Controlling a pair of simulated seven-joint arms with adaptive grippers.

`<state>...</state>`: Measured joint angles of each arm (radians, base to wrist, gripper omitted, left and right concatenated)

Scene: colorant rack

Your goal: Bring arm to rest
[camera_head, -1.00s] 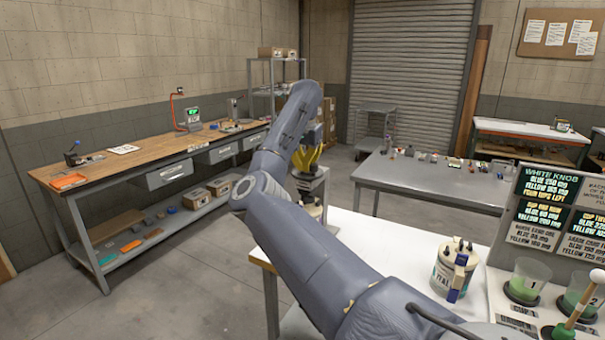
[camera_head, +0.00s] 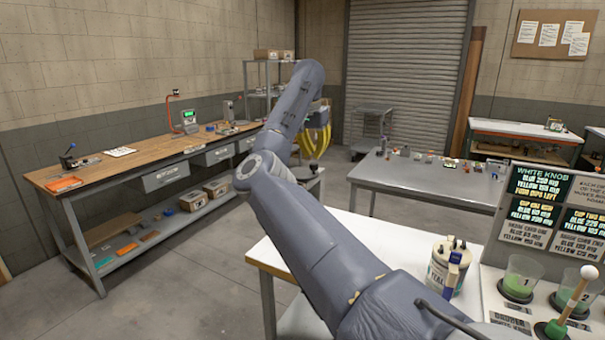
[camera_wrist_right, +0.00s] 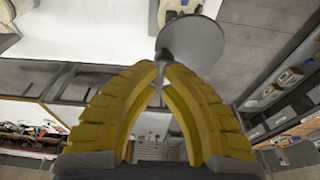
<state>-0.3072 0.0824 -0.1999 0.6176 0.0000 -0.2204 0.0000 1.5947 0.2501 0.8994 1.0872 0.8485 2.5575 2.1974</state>
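My right arm reaches from the bottom edge up and left in the head view, bends at the elbow, and its forearm rises to a bent wrist. My right gripper (camera_head: 316,152) hangs from that wrist with its yellow fingers pointing down, partly behind the arm. My left gripper is out of view.
A white-topped table (camera_head: 345,228) lies beside the arm, with a labelled container (camera_head: 437,272), cups (camera_head: 521,275) and a sign board (camera_head: 538,215). A grey table (camera_head: 420,180) with small items stands behind. A wooden workbench (camera_head: 140,165) is on the left. The floor between is clear.

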